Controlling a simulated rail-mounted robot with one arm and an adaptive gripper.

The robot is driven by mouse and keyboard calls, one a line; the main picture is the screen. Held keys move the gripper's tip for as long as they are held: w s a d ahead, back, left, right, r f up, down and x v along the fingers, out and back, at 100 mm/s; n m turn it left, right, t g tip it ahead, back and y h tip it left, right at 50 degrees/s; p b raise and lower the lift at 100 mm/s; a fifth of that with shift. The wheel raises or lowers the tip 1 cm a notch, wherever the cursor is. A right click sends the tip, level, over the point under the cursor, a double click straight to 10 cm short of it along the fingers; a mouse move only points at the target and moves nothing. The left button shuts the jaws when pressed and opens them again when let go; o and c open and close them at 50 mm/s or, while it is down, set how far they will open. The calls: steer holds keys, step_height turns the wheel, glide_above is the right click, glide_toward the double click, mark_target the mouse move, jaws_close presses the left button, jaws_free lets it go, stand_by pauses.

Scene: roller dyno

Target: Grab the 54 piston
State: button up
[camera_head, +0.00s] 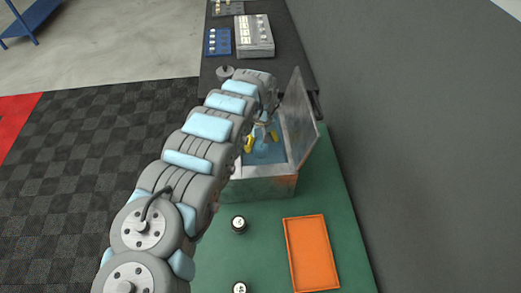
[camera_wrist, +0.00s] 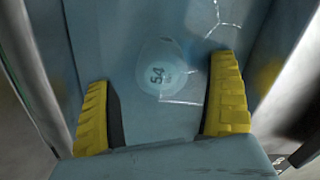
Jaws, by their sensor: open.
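The 54 piston (camera_wrist: 160,65) shows in the wrist view as a pale round top marked "54", inside a metal tank with bluish liquid. It looks submerged and tinted blue; its lower part is hidden. My gripper (camera_wrist: 160,106) is open, with one yellow finger at the lower left of the piston and the other to its right. Nothing is between the fingers in a firm hold, and I cannot tell their exact height above the piston. In the head view the metal tank (camera_head: 262,188) stands with its lid up, and my gripper (camera_head: 260,138) reaches into it.
The tank's raised lid (camera_head: 299,115) stands close to the right of my gripper. An orange tray (camera_head: 311,253) lies on the green mat (camera_head: 262,255). A blue tray (camera_head: 218,42) lies farther back.

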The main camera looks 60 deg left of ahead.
mark_target(260, 146)
steer(key=shift+s+a+f, duration=0.1)
steer(key=shift+f, duration=1.65)
steer(key=c, duration=1.3)
steer(key=shift+r, duration=0.1)
steer(key=shift+c, duration=0.2)
steer(key=shift+r, duration=4.95)
